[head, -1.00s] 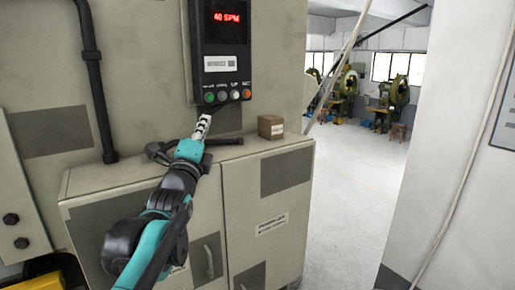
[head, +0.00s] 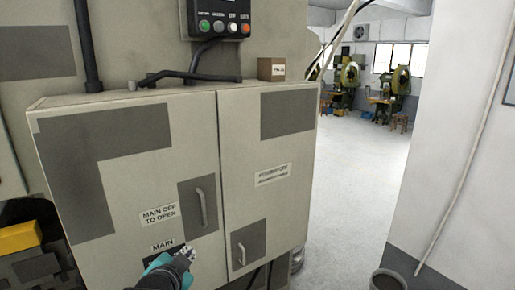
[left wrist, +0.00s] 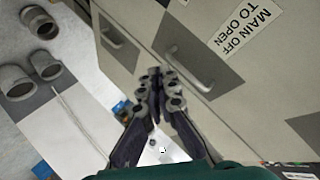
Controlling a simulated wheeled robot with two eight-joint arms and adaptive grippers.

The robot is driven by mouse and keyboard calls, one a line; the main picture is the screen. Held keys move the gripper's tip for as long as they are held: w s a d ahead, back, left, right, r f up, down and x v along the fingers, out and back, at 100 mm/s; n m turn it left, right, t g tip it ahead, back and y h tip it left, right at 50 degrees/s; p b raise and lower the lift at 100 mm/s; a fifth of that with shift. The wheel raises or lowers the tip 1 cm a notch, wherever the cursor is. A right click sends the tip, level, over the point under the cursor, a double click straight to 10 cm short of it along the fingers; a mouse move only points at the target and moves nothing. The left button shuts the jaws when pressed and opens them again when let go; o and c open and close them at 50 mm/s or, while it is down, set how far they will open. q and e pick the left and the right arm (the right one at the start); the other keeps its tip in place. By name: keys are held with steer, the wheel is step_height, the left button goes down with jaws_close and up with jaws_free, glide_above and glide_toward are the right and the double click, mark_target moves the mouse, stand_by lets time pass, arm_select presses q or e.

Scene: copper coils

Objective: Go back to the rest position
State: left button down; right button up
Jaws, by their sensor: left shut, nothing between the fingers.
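My left gripper (head: 186,255) is low in front of the cabinet, near the label "MAIN" and below the left door's handle. In the left wrist view its fingers (left wrist: 160,78) are together with nothing between them. The beige cabinet (head: 170,125) has two doors, each with a handle. The left door handle (head: 202,208) and the "MAIN OFF TO OPEN" label (left wrist: 245,28) show close by. My right gripper is in neither view.
A control box (head: 219,22) with several buttons hangs above the cabinet. A small brown box (head: 271,69) and black cables lie on its top. A bucket (head: 388,280) stands on the floor at right. The pale floor (head: 365,170) beyond is open, with presses (head: 346,82) at the back.

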arm_select(q)
steer(key=s+f+n+g+b, duration=0.2)
steer(key=s+f+b, duration=0.2)
steer(key=f, duration=0.6)
steer(key=s+f+n+g+b, duration=0.2)
steer(key=s+f, duration=0.4)
steer(key=f, duration=0.5)
steer(key=s+f+n+g+b, duration=0.2)
steer(key=s+f+n+b, duration=0.2)
steer(key=f, duration=0.6)
steer(key=shift+s+a+f+b, duration=0.35)
steer(key=shift+s+f+b, duration=0.05)
steer(key=shift+s+b, duration=0.5)
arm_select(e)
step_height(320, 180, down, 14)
